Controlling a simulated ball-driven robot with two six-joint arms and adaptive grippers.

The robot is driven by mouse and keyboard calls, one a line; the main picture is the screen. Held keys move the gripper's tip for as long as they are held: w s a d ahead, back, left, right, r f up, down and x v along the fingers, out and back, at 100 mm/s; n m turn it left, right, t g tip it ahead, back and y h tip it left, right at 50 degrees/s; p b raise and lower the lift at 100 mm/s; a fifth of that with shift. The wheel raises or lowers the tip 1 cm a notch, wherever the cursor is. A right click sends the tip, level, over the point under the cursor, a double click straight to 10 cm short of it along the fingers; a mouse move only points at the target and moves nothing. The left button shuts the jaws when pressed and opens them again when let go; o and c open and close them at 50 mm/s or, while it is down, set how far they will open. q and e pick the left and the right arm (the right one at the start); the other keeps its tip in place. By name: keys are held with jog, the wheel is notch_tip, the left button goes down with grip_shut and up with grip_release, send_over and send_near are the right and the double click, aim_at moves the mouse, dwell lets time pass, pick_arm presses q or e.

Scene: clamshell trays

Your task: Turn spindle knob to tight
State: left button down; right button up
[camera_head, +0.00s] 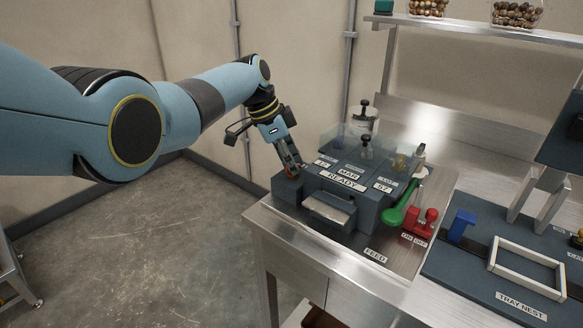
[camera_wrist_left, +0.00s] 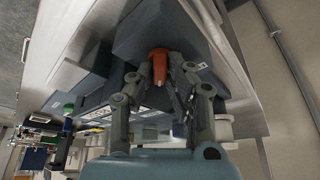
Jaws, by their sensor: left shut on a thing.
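The spindle knob, an orange-red piece, shows in the left wrist view (camera_wrist_left: 159,66) between the fingers, against the dark grey-blue block of the machine. In the head view my left gripper (camera_head: 292,172) points down at the left end of the labelled machine (camera_head: 345,188), and only a speck of orange shows there. My left gripper also fills the middle of the left wrist view (camera_wrist_left: 158,82), shut on the knob. Its fingers hide part of the knob, and I cannot read a tight mark. My right gripper is not in view.
A green-handled lever (camera_head: 401,208) and red switch (camera_head: 421,224) stand right of the machine. A shelf with jars (camera_head: 515,15) is behind. Open floor lies left.

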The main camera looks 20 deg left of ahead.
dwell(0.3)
pick_arm(q)
jog(key=shift+f, duration=0.1)
jog(key=c, duration=1.3)
grip_release()
jog(key=v, duration=1.2)
